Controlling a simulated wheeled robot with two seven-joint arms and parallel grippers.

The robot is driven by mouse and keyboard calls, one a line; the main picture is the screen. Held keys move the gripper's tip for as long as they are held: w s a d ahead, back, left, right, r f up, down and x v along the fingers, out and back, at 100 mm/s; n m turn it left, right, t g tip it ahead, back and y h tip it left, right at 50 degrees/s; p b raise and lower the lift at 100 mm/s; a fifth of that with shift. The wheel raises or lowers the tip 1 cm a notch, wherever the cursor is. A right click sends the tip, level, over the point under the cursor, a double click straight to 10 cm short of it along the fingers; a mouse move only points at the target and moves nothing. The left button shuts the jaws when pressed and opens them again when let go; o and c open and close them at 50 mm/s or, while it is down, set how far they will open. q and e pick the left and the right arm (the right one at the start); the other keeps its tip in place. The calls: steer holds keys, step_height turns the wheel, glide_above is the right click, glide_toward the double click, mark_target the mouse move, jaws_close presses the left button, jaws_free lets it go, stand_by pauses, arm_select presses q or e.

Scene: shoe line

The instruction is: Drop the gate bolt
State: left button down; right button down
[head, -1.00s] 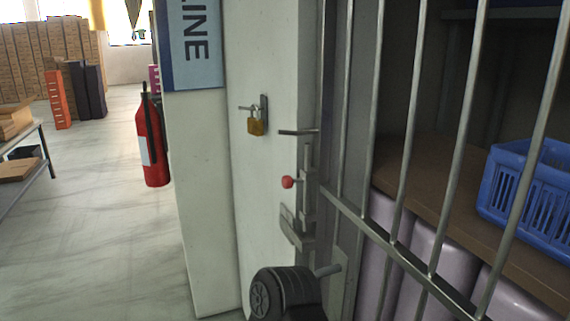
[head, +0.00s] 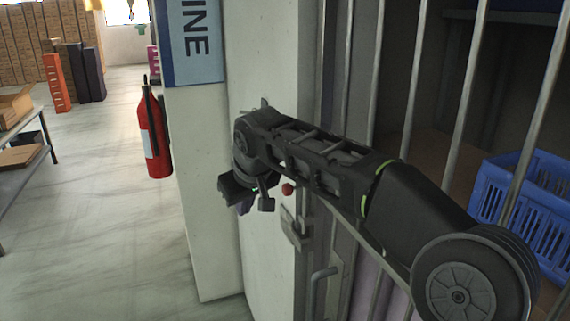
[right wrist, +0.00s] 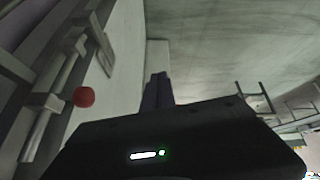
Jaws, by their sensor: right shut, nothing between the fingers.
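The gate bolt's round red knob (head: 288,188) shows beside the gate's edge in the head view, just below my right arm. Most of the bolt is hidden there by that arm. In the right wrist view the red knob (right wrist: 84,97) stands out from a grey bolt rod (right wrist: 62,72) at the left. My right gripper (head: 248,206) is left of the knob in the head view, apart from it, in front of the white wall. Its dark fingers (right wrist: 157,92) are together and hold nothing. My left gripper is not in view.
The barred gate (head: 397,140) fills the right side, with a blue crate (head: 490,190) behind it. A metal catch plate (head: 293,228) is below the knob. A red fire extinguisher (head: 153,135) hangs left of the white pillar (head: 205,200).

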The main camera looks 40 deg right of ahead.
steer(key=s+d+r+m+h, duration=0.1)
steer(key=s+d+r, duration=0.1)
steer(key=s+r, duration=0.2)
steer(key=s+d+r+m+h, duration=0.1)
steer(key=s+d+r, duration=0.2)
steer(key=r, duration=0.6)
steer(key=shift+s+d+r+p, duration=0.35)
steer(key=shift+s+r+p, duration=0.1)
steer(key=shift+s, duration=0.3)
steer(key=shift+f, duration=0.1)
steer(key=p+x, duration=0.1)
steer(key=x, duration=0.9)
steer(key=shift+w, duration=0.2)
step_height(320, 180, down, 5)
steer(key=b, duration=0.4)
steer(key=shift+s, duration=0.1)
